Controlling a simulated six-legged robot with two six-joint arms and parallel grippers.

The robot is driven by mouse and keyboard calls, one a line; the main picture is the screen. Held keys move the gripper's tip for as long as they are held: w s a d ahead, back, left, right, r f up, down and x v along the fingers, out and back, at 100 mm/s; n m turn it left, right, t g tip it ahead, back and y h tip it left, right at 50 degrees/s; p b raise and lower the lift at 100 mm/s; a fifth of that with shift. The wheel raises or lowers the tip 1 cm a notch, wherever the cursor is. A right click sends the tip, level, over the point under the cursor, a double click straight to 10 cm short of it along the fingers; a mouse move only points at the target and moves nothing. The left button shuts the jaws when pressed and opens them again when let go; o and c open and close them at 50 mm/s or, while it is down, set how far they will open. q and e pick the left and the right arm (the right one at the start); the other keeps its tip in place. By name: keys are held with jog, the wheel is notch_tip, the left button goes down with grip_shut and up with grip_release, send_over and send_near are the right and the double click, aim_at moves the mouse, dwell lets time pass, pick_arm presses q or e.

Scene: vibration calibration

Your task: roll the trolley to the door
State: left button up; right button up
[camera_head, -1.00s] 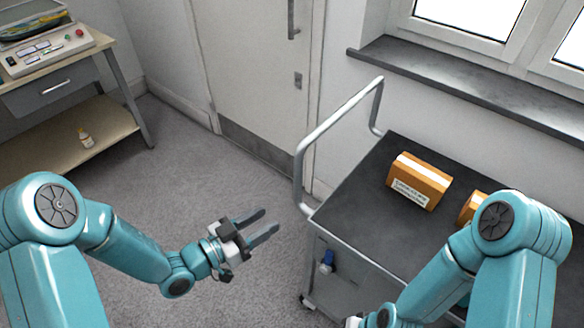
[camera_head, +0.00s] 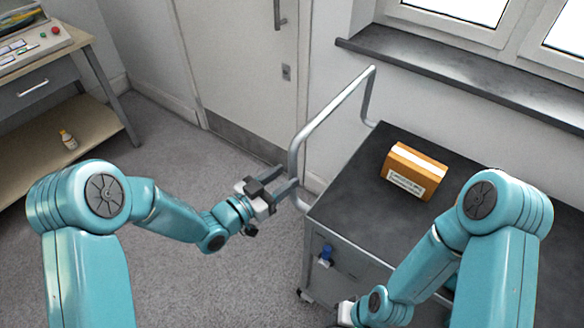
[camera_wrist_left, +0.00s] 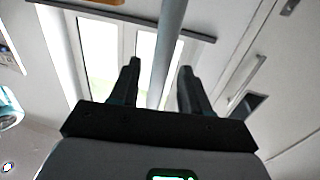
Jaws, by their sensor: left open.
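The trolley (camera_head: 345,191) stands at the right with a dark top and a grey tubular push handle (camera_head: 331,107) at its door-side end. The pale door (camera_head: 238,65) is behind it, shut, with a vertical pull. My left gripper (camera_head: 291,176) is open at the handle's near post. In the left wrist view a grey bar (camera_wrist_left: 172,22) runs between the open fingers (camera_wrist_left: 158,66), with no clear contact. My right gripper (camera_head: 346,313) is low beside the trolley's near side, mostly hidden by its own arm, so its jaws cannot be made out.
An orange-brown box (camera_head: 413,171) with a label lies on the trolley top. A blue item (camera_head: 326,254) is on the trolley's side. A bench (camera_head: 98,104) with a small bottle (camera_head: 68,139) on its shelf stands left. A window sill (camera_head: 460,82) juts out behind. Grey floor (camera_head: 185,150) is clear between bench and trolley.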

aim_at(289, 174)
pick_arm(q)
jog(key=shift+x, duration=1.9)
grip_shut()
